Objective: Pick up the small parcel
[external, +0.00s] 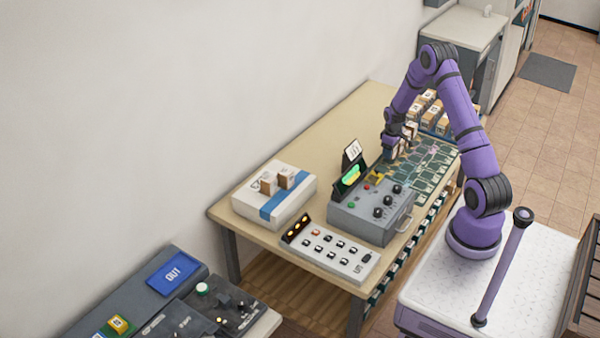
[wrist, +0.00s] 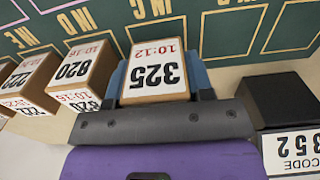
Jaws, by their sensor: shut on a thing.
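A small parcel (wrist: 157,72), a brown box with a white label reading 325 and 10:12, sits between the blue fingers of my gripper (wrist: 158,84) in the wrist view. The fingers are shut on its two sides. In the external view my gripper (external: 394,146) is low over the far right part of the table, by the green marked mat (external: 428,168). The held parcel is small and partly hidden by the arm there. I cannot tell whether it touches the surface below.
Similar parcels, one labelled 820 (wrist: 82,72), stand close to the left in the wrist view. A black device with a CODE label (wrist: 288,112) is at right. A grey control box (external: 370,212), a button panel (external: 338,252) and a white box (external: 300,207) stand on the table.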

